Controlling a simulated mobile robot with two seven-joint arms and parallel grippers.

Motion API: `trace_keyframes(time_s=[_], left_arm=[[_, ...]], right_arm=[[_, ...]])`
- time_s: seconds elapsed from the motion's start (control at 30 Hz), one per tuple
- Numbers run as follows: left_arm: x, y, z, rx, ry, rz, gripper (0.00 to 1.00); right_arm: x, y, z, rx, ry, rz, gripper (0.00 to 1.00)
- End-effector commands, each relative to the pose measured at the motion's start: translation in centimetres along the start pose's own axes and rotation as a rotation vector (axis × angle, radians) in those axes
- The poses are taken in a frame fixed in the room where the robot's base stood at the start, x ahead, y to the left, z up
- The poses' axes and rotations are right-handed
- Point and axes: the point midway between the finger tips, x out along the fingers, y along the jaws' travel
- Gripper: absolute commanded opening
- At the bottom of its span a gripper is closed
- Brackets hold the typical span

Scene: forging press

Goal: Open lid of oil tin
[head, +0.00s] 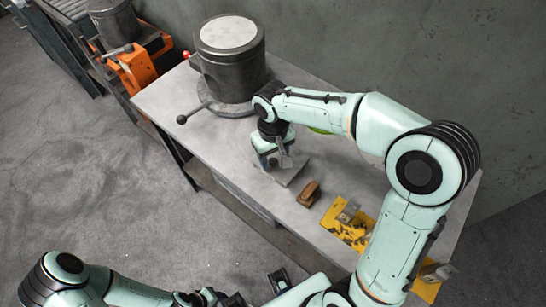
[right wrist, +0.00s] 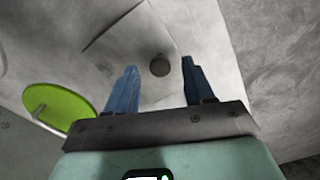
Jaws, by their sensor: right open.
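A low grey metal box, which I take for the oil tin (head: 291,172), sits on the workbench under my right gripper (head: 276,163) in the head view. In the right wrist view, a pale grey surface with a thin edge line, seemingly its lid (right wrist: 128,42), lies ahead of the fingers. A small dark round spot (right wrist: 160,66) shows between the two blue fingertips; I cannot tell if it is a knob. The right gripper (right wrist: 160,80) is open and empty. The gripper partly hides the tin in the head view. My left arm is low at the bottom left; its jaws are unclear.
The workbench (head: 228,138) holds a big dark cylinder (head: 232,75) at the back, a brown block (head: 308,193) and a yellow fixture (head: 347,226). A green disc (right wrist: 62,103) lies beside the tin. An orange machine (head: 134,68) stands at the left.

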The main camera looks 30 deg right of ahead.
Motion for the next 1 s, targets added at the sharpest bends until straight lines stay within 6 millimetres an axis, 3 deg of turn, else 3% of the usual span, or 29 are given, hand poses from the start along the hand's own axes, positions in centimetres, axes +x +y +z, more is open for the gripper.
trace_keyframes(time_s=[0.13, 0.43, 0.6, 1.0], left_arm=[[0.1, -0.1, 0.0, 0.0, 0.0, 0.0, 0.43], [0.1, -0.1, 0.0, 0.0, 0.0, 0.0, 0.43], [0.1, -0.1, 0.0, 0.0, 0.0, 0.0, 0.43], [-0.6, 0.3, -0.2, 0.001, 0.003, 0.001, 0.43]], right_arm=[[1.0, 0.0, 0.0, 0.0, -0.001, 0.0, 0.53], [1.2, 0.0, 0.0, 0.0, 0.0, -0.001, 0.53], [1.1, 0.0, 0.0, 0.0, 0.0, -0.001, 0.0], [0.6, 1.0, 0.5, 0.004, -0.014, -0.037, 0.0]])
